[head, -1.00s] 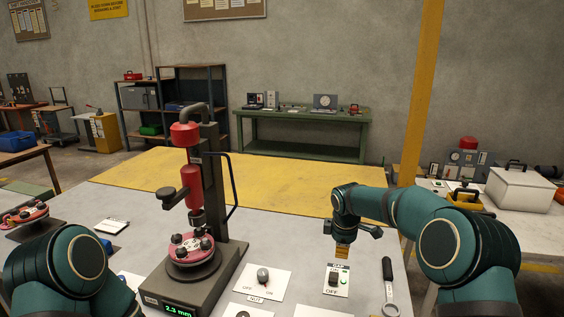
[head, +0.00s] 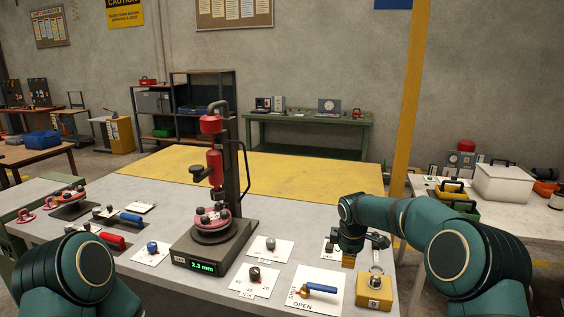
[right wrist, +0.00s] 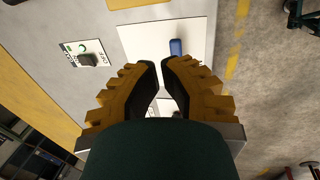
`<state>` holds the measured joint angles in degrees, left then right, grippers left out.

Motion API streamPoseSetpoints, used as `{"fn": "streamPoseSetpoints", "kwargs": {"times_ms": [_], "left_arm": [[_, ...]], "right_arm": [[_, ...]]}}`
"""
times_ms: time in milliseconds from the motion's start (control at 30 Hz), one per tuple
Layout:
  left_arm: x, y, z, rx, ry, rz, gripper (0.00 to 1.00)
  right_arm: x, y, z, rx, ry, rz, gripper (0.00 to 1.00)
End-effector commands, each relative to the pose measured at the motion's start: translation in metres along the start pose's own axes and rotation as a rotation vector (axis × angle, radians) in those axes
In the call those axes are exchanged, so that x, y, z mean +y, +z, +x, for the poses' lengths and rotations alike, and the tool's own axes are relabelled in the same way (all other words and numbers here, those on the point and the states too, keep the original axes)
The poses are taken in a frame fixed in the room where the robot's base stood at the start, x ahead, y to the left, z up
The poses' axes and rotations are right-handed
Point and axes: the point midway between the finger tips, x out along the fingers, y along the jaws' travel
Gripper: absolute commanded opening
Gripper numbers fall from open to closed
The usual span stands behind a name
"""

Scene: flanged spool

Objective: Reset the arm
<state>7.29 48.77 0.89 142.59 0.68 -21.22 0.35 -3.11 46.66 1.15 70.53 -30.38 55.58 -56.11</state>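My right gripper (head: 349,261) hangs above the right part of the grey bench, just in front of a switch card (head: 329,248) that it partly hides. In the right wrist view the two yellow-backed fingers (right wrist: 160,64) have their dark tips almost together, with only a thin gap and nothing seen between them. A white card with a blue handle (right wrist: 177,47) lies beyond the tips, and a black switch (right wrist: 87,60) is to their left. My left arm shows at the lower left, but its gripper is out of the picture.
A press (head: 229,165) with a red flanged piece (head: 212,217) stands mid-bench; its display reads 2.3 mm. A knob card (head: 268,246), blue-handled lever (head: 320,287) and yellow block (head: 374,291) lie near the front. A ring-ended tool (head: 377,268) is close right of my gripper.

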Motion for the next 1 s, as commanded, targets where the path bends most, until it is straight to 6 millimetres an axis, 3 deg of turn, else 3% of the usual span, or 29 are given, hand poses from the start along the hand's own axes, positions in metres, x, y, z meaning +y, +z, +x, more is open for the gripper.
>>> {"fn": "streamPoseSetpoints", "kwargs": {"times_ms": [33,167,367,467,600,800,900,1000], "left_arm": [[0.0,0.0,0.0,-0.001,0.0,0.0,0.47],[0.0,0.0,0.0,0.0,0.0,0.0,0.47],[0.0,0.0,0.001,0.0,0.0,0.0,0.47],[0.0,0.001,0.001,-0.001,0.0,0.0,0.47],[-0.001,0.001,0.002,-0.002,0.0,0.0,0.47],[-0.001,0.001,0.002,-0.002,0.0,0.001,0.47],[-0.001,0.001,0.002,-0.003,0.0,0.001,0.47],[-0.001,0.001,0.002,-0.003,0.0,0.001,0.47]], "right_arm": [[-0.014,-0.004,0.017,0.022,-0.022,0.029,0.0],[-0.044,-0.014,0.049,0.084,-0.057,0.123,0.0],[-0.108,-0.027,0.097,0.179,-0.135,0.328,0.0],[-0.154,-0.031,0.122,0.224,-0.192,0.482,0.0],[-0.231,-0.029,0.149,0.263,-0.282,0.763,0.0],[-0.331,-0.011,0.159,0.248,-0.367,1.17,0.0],[-0.365,0.001,0.156,0.226,-0.381,1.321,0.0],[-0.387,0.009,0.152,0.208,-0.385,1.418,0.0]]}}
